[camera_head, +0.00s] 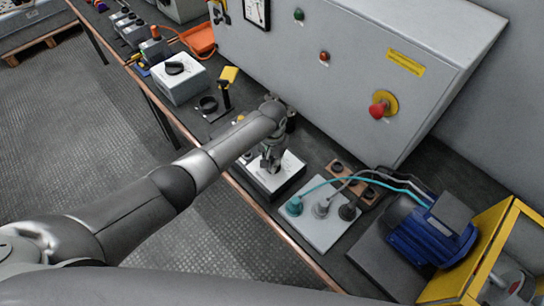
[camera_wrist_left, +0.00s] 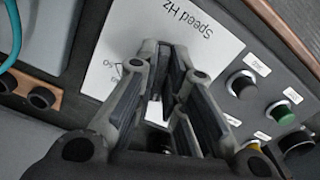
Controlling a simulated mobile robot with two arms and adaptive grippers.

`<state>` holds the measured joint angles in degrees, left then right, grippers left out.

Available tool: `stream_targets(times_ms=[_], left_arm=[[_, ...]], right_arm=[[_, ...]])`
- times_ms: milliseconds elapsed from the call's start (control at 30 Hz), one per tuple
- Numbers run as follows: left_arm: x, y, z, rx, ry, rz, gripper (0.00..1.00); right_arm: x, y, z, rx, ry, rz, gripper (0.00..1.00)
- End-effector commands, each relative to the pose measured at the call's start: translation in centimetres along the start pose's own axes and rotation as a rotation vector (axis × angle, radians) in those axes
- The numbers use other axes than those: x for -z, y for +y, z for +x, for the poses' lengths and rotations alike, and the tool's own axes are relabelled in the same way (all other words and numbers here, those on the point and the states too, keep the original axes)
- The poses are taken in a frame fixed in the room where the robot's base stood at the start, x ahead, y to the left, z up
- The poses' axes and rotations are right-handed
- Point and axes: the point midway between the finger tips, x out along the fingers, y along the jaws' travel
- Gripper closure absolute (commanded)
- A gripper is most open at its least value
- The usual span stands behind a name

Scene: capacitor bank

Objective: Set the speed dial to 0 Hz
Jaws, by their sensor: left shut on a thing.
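The speed panel (camera_head: 290,166) is a white-topped box on the bench in the head view. In the left wrist view the white face of the panel (camera_wrist_left: 118,30) carries the upside-down print "Speed Hz". My left gripper (camera_head: 270,160) points down onto this panel. In the wrist view my left gripper (camera_wrist_left: 168,62) has its fingers closed in around the speed dial. The fingers hide most of the dial, and I cannot read its setting. Part of a scale shows beside the fingers. My right gripper is in neither view.
A grey cabinet (camera_head: 320,80) with a red emergency stop (camera_head: 378,108) stands behind the panel. To the right are a plate with cable plugs (camera_head: 322,232) and a blue motor (camera_head: 425,238). Push buttons, including a green one (camera_wrist_left: 281,111), sit beside the dial. Another dial box (camera_head: 180,88) stands left.

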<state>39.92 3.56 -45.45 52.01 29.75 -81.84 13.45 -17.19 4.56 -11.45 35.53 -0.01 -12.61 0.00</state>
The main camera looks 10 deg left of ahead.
Motion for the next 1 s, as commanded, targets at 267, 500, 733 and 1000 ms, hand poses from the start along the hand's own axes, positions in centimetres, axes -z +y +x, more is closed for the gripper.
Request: stream_targets(times_ms=[267,500,733,1000], left_arm=[[0.1,0.2,-0.4,-0.002,0.000,-0.263,1.00],[0.1,0.4,-0.3,-0.002,0.000,-0.467,1.00],[0.2,0.4,-0.2,-0.002,0.003,-0.611,1.00],[0.3,0.3,-0.1,0.000,0.003,-0.701,1.00]], right_arm=[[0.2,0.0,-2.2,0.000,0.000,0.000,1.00],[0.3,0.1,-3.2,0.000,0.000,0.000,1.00],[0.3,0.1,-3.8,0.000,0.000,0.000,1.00],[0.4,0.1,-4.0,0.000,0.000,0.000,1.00]])
